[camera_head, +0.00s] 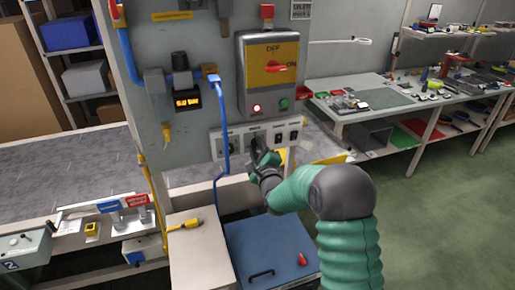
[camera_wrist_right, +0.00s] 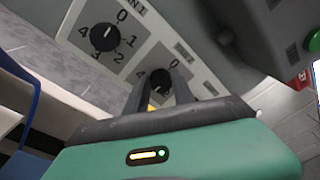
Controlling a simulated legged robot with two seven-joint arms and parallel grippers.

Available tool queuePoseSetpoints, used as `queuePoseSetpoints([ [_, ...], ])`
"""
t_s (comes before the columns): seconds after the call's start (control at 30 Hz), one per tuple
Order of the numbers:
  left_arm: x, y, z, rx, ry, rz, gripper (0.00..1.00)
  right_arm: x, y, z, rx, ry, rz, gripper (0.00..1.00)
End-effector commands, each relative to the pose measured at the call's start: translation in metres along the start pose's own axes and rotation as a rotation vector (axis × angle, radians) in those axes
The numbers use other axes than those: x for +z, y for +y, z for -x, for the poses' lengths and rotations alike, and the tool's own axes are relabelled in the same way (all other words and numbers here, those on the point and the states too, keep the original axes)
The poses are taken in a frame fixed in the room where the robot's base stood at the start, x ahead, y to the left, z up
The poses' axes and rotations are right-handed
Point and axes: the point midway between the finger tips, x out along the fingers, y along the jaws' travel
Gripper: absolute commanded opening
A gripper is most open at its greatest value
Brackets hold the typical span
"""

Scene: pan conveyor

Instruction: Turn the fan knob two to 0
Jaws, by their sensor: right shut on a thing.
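My right gripper (camera_head: 259,153) reaches the panel from the front. In the right wrist view its two dark fingers (camera_wrist_right: 158,88) stand on either side of knob two and are shut on it. The fingers hide most of that dial's numbers, so its setting cannot be read. Fan knob one (camera_wrist_right: 103,37) is left of it in the wrist view, on a dial marked 0 to 4. My left gripper is not in view.
A blue case (camera_head: 270,250) stands below.

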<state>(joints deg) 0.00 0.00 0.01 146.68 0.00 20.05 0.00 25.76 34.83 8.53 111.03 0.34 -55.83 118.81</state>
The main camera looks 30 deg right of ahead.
Motion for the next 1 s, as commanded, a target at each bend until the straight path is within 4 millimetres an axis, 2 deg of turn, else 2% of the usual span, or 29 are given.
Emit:
queuePoseSetpoints([
  [0.37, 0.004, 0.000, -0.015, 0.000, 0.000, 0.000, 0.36, -0.008, 0.006, 0.001, -0.003, 0.006, 0.100, 0.00],
  [1.0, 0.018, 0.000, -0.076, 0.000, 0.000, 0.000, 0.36, -0.011, 0.009, 0.001, -0.046, -0.027, 0.662, 0.00],
])
